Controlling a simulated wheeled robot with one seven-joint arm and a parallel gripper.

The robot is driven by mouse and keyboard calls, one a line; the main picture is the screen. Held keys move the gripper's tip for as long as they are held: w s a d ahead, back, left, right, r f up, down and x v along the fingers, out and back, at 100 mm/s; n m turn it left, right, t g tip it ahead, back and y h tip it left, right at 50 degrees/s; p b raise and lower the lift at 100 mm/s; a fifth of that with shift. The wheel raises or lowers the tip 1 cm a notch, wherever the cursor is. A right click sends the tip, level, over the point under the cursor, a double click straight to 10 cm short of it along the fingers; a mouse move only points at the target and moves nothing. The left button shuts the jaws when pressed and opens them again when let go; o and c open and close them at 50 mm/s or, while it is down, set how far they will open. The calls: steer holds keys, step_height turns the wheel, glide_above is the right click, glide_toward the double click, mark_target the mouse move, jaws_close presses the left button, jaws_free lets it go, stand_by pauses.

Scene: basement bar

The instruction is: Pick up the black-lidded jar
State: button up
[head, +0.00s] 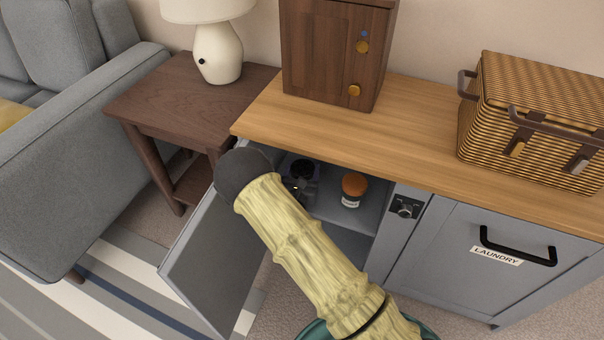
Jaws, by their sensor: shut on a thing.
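The black-lidded jar (303,168) is inside the open cabinet, at the left of its upper shelf. It is dark and small in the head view, and its lower part is hidden behind my gripper and arm. My gripper (298,188) reaches into the cabinet at the jar's near side and is shut on it. The fingers are mostly hidden, and I cannot tell whether the jar touches the shelf.
The open cabinet door (212,262) hangs at the left. The wooden countertop (420,125) is close above. A laundry front (480,262) is at the right.

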step_height(320, 180, up, 4)
steer(key=p, duration=0.3)
steer(key=shift+r, duration=0.1)
steer(key=s+a+p, duration=0.2)
steer(key=s+p, duration=0.3)
steer(key=s, duration=1.3)
steer(key=shift+a+f, duration=0.35)
steer(key=shift+f, duration=0.1)
steer(key=shift+w+r, duration=0.1)
steer(key=shift+w, duration=0.05)
